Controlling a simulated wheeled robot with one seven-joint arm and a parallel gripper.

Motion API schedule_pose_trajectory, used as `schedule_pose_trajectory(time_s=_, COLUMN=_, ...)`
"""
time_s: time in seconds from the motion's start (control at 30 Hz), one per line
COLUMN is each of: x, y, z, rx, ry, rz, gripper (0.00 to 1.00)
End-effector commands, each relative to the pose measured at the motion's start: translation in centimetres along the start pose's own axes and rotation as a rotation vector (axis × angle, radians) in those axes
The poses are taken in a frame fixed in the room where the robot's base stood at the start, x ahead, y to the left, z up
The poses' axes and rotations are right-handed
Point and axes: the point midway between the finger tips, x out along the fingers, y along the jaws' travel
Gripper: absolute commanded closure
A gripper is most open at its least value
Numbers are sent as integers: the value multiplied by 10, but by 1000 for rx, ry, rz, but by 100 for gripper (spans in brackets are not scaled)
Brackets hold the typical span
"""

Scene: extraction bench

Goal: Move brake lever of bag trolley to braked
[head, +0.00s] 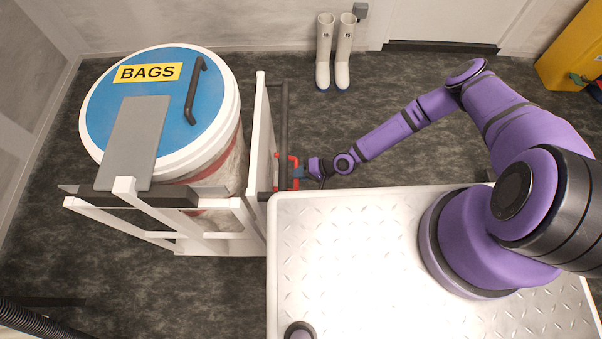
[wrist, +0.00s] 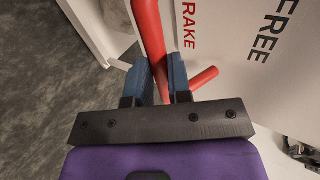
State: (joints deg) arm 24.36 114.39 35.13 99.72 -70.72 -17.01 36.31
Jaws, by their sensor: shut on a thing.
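The bag trolley (head: 253,150) is a white frame at the left of the head view, carrying a drum with a blue lid marked BAGS (head: 160,95). Its red brake lever (head: 281,160) is on the trolley's right side. In the wrist view the red lever (wrist: 148,30) runs down between the blue fingers of my gripper (wrist: 160,80), and a red stub (wrist: 204,77) shows to their right. My gripper, also small in the head view (head: 300,172), is shut on the lever. The white panel beside it reads FREE and, partly hidden, RAKE. Which mark the lever is at, I cannot tell.
My white base deck (head: 340,250) lies close to the trolley's right side. White boots (head: 335,60) stand at the back wall. A yellow cabinet (head: 570,55) is at the far right. Dark floor is clear between the trolley and the boots.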

Motion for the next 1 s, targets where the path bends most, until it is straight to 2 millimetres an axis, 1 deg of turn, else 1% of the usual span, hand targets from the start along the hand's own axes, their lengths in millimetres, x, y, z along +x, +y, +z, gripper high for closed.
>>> schedule_pose_trajectory(time_s=0.03, x=2, y=-2, z=3, rx=1, ry=-5, rz=-4, gripper=100)
schedule_pose_trajectory(time_s=0.13, x=2, y=-2, z=4, rx=1, ry=-6, rz=-4, gripper=100)
schedule_pose_trajectory(time_s=0.17, x=2, y=-2, z=4, rx=1, ry=-6, rz=-4, gripper=77)
schedule_pose_trajectory(time_s=0.2, x=2, y=-2, z=4, rx=1, ry=-6, rz=-4, gripper=68)
schedule_pose_trajectory(time_s=0.27, x=2, y=-2, z=3, rx=1, ry=-5, rz=-3, gripper=56)
schedule_pose_trajectory(time_s=0.53, x=0, y=0, z=2, rx=1, ry=-3, rz=0, gripper=56)
schedule_pose_trajectory(time_s=0.67, x=-7, y=0, z=1, rx=2, ry=-2, rz=0, gripper=56)
schedule_pose_trajectory(time_s=0.77, x=-21, y=0, z=1, rx=2, ry=-1, rz=0, gripper=56)
schedule_pose_trajectory(time_s=1.0, x=-66, y=0, z=1, rx=2, ry=-1, rz=0, gripper=56)
